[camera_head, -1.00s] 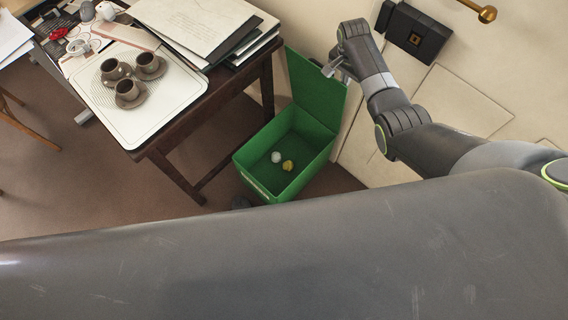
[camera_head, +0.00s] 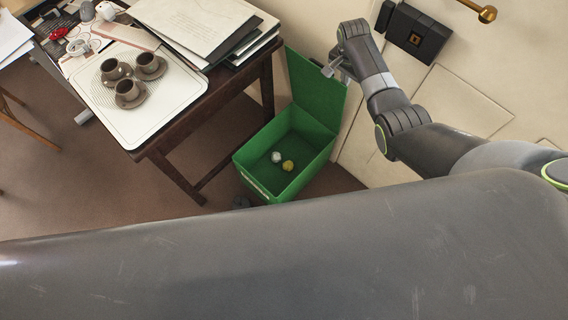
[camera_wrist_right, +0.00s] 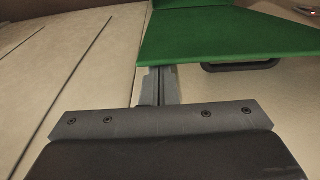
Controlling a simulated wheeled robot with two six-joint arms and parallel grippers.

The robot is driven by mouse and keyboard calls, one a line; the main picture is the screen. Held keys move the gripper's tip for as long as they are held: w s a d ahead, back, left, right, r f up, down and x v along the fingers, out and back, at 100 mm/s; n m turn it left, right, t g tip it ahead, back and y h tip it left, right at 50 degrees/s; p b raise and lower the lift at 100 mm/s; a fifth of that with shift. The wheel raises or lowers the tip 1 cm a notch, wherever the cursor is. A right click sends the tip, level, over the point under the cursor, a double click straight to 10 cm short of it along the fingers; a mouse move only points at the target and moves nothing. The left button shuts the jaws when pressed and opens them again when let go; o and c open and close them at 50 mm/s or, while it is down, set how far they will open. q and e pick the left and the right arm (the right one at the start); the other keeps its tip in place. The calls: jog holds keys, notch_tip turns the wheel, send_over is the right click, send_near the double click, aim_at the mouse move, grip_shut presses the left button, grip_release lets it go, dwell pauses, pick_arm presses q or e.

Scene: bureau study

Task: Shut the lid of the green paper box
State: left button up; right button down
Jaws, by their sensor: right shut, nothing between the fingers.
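The green paper box (camera_head: 252,163) stands on the floor beside the desk, with two small crumpled balls inside, one whitish (camera_head: 276,156) and one yellow (camera_head: 288,165). Its lid (camera_head: 314,98) is open and stands up at the back of the box. My right gripper (camera_head: 331,70) is at the lid's upper right edge, its fingers shut and empty. In the right wrist view the shut fingers (camera_wrist_right: 159,84) are close to the edge of the green lid (camera_wrist_right: 225,38); I cannot tell whether they touch it. My left gripper is not in view.
The wooden desk (camera_head: 160,152) left of the box carries a white tray (camera_head: 140,125) with several brown cups, and stacked papers (camera_head: 195,25). The pale wall (camera_head: 460,95) with a dark lock (camera_head: 416,34) is close behind my right arm.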

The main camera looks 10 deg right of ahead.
jog(key=shift+s+a+p, duration=0.3)
jog(key=shift+a+p, duration=0.1)
jog(key=shift+p, duration=0.15)
jog(key=shift+s+a+f+p, duration=0.1)
jog(key=shift+s+a+p, duration=0.4)
jog(key=shift+a+p, duration=0.1)
jog(key=shift+s+a+f+p, duration=0.3)
jog(key=shift+s+a+p, duration=0.3)
jog(key=shift+a, duration=0.2)
jog(key=shift+s+a+f+p, duration=0.3)
jog(key=shift+s+a+p, duration=0.3)
jog(key=shift+a, duration=0.15)
